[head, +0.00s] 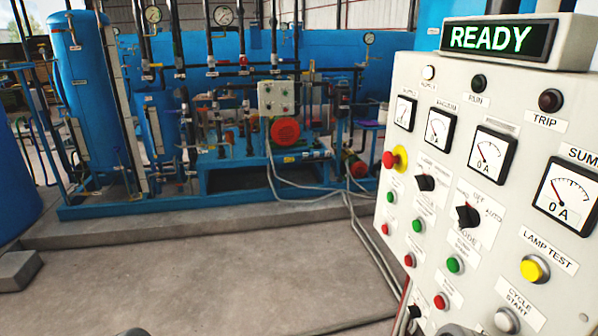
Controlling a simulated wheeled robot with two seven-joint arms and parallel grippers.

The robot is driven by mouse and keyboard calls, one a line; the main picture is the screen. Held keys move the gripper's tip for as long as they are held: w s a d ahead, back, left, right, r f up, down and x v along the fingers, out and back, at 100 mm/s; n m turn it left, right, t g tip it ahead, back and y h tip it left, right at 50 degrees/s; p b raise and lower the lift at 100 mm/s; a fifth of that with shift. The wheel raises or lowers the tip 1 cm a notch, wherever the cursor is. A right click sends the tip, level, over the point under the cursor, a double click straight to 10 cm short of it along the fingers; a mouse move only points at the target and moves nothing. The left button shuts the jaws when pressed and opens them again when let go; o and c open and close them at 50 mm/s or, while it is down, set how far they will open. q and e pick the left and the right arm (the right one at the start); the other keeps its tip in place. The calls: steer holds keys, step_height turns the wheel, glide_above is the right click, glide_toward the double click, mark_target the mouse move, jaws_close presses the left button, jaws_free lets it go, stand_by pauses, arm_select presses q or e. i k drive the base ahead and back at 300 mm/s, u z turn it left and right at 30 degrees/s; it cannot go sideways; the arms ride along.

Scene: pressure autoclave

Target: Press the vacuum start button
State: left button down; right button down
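A white control panel (400,150) fills the right side of the head view. It carries several green buttons, one at the left (391,197), one in the middle (418,225) and one lower right (453,264). Red buttons sit below them, at the left (385,229), middle (410,260) and lower right (441,301). Their small labels are too blurred to read, so I cannot tell for certain which is the vacuum start button. Neither gripper is visible; only small grey shapes show at the bottom edge.
A display (490,39) on the panel reads READY. A red mushroom button on a yellow base (395,160), black selector knobs (467,215), dial meters (491,154) and a yellow lamp test button (534,268) are nearby. Blue pump machinery (250,180) stands behind open concrete floor.

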mark_target(390, 196)
steer(key=u, duration=0.2)
steer(key=i, duration=0.9)
